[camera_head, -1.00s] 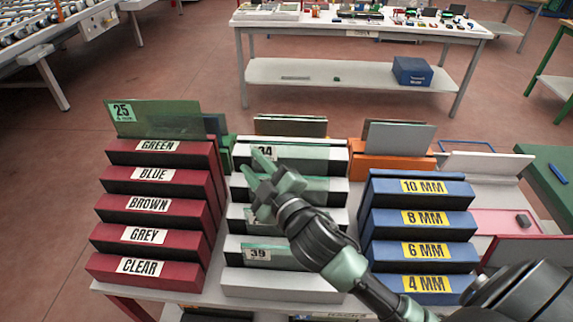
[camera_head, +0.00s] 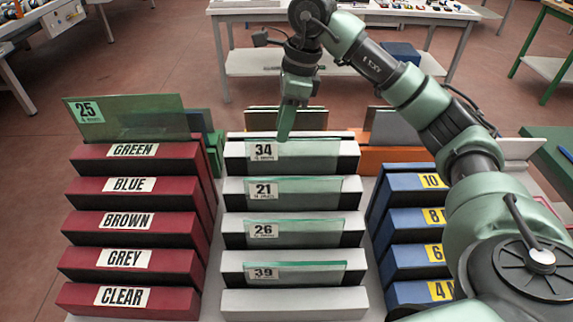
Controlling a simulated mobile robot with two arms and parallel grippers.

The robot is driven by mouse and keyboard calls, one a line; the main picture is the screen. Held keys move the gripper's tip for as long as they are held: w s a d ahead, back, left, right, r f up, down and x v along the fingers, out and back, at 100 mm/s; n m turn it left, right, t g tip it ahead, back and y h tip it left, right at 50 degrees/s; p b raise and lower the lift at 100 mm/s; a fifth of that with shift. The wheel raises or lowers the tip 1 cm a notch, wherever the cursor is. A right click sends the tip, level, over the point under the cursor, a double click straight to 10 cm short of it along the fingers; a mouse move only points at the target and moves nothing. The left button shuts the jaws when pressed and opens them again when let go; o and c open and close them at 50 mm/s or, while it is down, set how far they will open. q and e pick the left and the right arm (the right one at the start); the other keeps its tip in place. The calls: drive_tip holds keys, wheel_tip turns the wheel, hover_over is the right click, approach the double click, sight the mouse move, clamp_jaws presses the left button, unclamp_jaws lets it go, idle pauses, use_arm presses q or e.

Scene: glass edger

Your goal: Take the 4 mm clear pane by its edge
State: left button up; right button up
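Greenish clear panes stand in the white middle rack (camera_head: 295,300), labelled 34 (camera_head: 310,148), 21 (camera_head: 320,187), 26 (camera_head: 315,229) and 39 (camera_head: 315,268) from back to front. The small print under the numbers is too small to read, so I cannot tell which is the 4 mm one. My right gripper (camera_head: 286,132) points down at the top edge of pane 34, in front of or over it. Its fingers show edge-on, so their gap is hidden. My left gripper is out of view.
A red rack (camera_head: 135,258) with colour labels stands left, with a green pane 25 (camera_head: 150,118) upright at its back. A blue rack (camera_head: 405,258) with thickness labels stands right, partly behind my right arm. An orange rack (camera_head: 370,158) stands behind.

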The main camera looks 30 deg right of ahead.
sight(292, 145)
drive_tip(key=d, duration=0.2)
drive_tip(key=d+h, duration=0.1)
drive_tip(key=shift+s+d, duration=0.1)
drive_tip(key=shift+s, duration=0.15)
drive_tip(key=f, duration=0.2)
drive_tip(key=f+p, duration=0.1)
drive_tip(key=f, duration=0.1)
drive_tip(key=f+p, duration=0.1)
drive_tip(key=f, duration=0.1)
drive_tip(key=shift+w+a+f, duration=0.15)
drive_tip(key=shift+w+a, duration=0.05)
drive_tip(key=shift+a, duration=0.05)
drive_tip(key=shift+f, duration=0.45)
drive_tip(key=shift+a, duration=0.1)
drive_tip(key=shift+c, duration=0.3)
clamp_jaws()
drive_tip(key=shift+w+r, duration=0.1)
